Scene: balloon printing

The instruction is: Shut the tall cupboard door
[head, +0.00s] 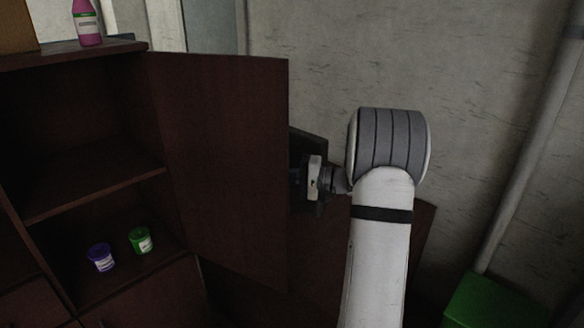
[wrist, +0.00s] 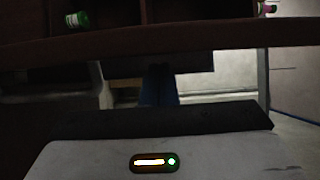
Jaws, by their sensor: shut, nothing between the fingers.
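The tall cupboard (head: 75,125) is dark brown wood and stands open at the left of the head view. Its door (head: 225,165) stands wide open, swung out to the right of the shelves. My gripper (head: 297,184) is shut and empty at the door's free right edge, on the door's outer side. Its fingertips are partly hidden behind that edge, and I cannot tell whether they touch the door. In the wrist view the door (wrist: 170,42) runs across as a dark brown band, beyond my dark gripper body.
A purple pot (head: 101,257) and a green pot (head: 140,240) stand on the lower shelf inside the cupboard. A pink bottle (head: 88,24) stands on top. A green box (head: 495,300) is at the lower right, near a pipe (head: 530,140) along the pale wall.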

